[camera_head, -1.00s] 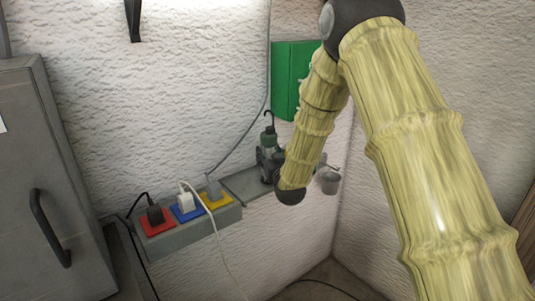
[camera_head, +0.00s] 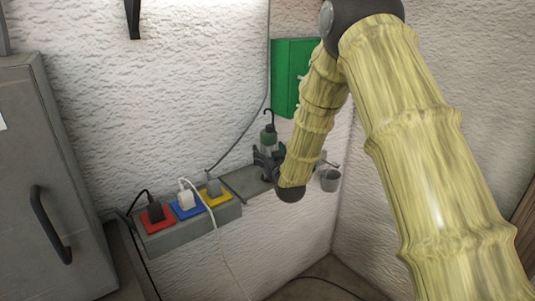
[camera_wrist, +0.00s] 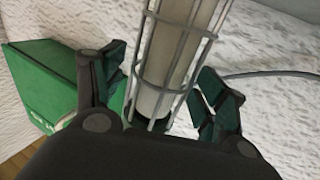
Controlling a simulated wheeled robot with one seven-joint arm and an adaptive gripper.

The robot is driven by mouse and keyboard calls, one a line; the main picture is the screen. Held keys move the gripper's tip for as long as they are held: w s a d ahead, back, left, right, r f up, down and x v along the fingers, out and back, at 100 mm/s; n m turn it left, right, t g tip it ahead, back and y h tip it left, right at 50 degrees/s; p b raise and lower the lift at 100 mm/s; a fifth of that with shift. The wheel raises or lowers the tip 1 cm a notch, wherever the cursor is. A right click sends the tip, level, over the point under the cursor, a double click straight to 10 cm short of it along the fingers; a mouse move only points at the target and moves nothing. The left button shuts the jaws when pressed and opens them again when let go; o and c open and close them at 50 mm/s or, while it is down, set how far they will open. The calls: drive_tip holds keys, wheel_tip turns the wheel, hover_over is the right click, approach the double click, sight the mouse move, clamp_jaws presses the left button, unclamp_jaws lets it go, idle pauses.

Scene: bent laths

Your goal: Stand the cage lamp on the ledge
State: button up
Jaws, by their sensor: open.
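In the wrist view, the lamp's grey wire cage and pale tube (camera_wrist: 172,62) run between the fingers. My gripper (camera_wrist: 168,84) is open, with one green-padded finger on each side of the cage and a visible gap at the right finger. It also shows at the lamp in the head view (camera_head: 265,162).
A power strip (camera_head: 188,229) with red, blue and yellow sockets and plugged cables adjoins the ledge on the left. A green box (camera_head: 288,75) hangs on the wall behind. A small grey cup (camera_head: 330,180) hangs to the right. A grey cabinet (camera_head: 50,180) stands far left.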

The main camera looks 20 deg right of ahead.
drive_tip(key=s+b, duration=0.4)
drive_tip(key=s, duration=0.8)
drive_tip(key=s+a+f+g, duration=0.1)
drive_tip(key=s+f+g, duration=0.2)
drive_tip(key=s+f, duration=0.55)
drive_tip(key=s+a+f+g, duration=0.1)
drive_tip(key=s+f+g, duration=0.2)
drive_tip(key=f, duration=1.1)
drive_tip(key=s+a+f+g, duration=0.1)
drive_tip(key=s+f+g, duration=0.2)
drive_tip(key=s+f, duration=0.55)
drive_tip(key=s+a+f+g, duration=0.1)
drive_tip(key=s+f+g, duration=0.2)
drive_tip(key=s+f, duration=0.3)
drive_tip(key=s+a+f+g, duration=0.1)
drive_tip(key=s+f+g, duration=0.2)
drive_tip(key=s, duration=1)
drive_tip(key=s+f+g, duration=0.3)
drive_tip(key=s+f, duration=0.6)
drive_tip(key=shift+s+a+y, duration=0.35)
drive_tip(key=shift+a+y, duration=0.05)
